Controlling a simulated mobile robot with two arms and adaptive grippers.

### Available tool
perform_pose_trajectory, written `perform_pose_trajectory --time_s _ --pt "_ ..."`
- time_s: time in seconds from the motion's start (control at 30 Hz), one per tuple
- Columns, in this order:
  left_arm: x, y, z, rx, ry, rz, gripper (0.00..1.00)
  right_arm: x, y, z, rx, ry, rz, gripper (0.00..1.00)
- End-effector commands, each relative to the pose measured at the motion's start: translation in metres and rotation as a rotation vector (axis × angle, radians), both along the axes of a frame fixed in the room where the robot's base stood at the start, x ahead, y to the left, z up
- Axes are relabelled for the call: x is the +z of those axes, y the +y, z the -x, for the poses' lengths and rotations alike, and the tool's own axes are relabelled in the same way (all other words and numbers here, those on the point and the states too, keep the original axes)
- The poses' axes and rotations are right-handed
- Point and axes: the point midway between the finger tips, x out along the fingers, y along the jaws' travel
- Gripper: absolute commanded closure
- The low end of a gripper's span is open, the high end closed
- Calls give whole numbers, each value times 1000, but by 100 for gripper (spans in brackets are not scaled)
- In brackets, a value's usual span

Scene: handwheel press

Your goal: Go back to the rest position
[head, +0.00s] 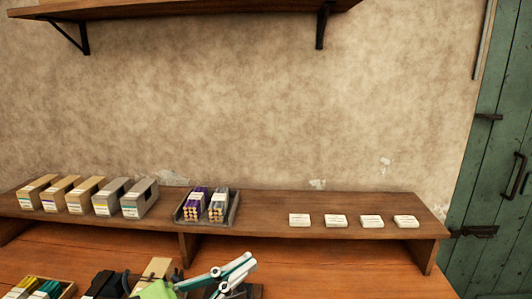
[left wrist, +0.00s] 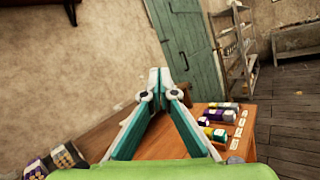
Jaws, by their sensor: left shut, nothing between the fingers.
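My left gripper (head: 250,261) shows at the bottom middle of the head view, with teal and white fingers and a green body. Its fingers come together at the tips, with nothing between them. In the left wrist view the fingers (left wrist: 160,76) meet in the middle of the picture. The gripper is in front of the raised wooden shelf and appears to touch nothing. My right gripper is not in view. I cannot make out a handwheel press in either view.
A raised shelf (head: 270,201) on the bench carries several boxes (head: 104,205), a tray of wrapped bundles (head: 236,211) and several white cards (head: 335,221). A tray with coloured bundles (head: 65,292) is at lower left. The bench (head: 340,278) is clear right of the gripper.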

Motion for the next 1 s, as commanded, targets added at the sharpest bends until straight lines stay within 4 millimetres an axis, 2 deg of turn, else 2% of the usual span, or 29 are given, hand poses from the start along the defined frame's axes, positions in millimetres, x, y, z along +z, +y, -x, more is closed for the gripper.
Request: perform_pose_trajectory --time_s 0.03,0.07,0.17,0.27,0.37,0.4,0.47,0.5,0.57,0.6,0.7,0.77,0.8,0.9,1.0 --pt "8 14 -10 39 129 176 100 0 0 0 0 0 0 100" --pt "12 25 -18 64 205 280 100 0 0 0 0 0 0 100" --pt "7 66 -42 145 460 627 100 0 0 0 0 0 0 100" --pt "-23 111 -59 235 708 977 100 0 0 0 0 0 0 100" --pt "-74 153 -65 340 942 1328 100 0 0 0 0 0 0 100" --pt "-99 167 -62 386 1030 1469 100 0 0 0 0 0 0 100" --pt "-140 184 -53 466 1153 1680 100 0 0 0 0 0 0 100" --pt "-169 192 -43 524 1226 1818 100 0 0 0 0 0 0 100" --pt "-209 201 -23 617 1322 2016 100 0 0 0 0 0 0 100" --pt "-235 203 -7 684 1377 2139 100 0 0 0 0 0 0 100" --pt "-288 203 36 854 1472 2412 100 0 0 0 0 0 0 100" --pt "-313 198 63 957 1507 2550 100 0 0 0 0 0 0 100" --pt "-326 195 80 -984 -1461 -2525 100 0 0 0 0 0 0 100" --pt "-353 183 122 -1005 -1291 -2355 100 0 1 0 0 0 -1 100" --pt "-371 170 163 -1026 -1137 -2202 100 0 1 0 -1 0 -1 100"
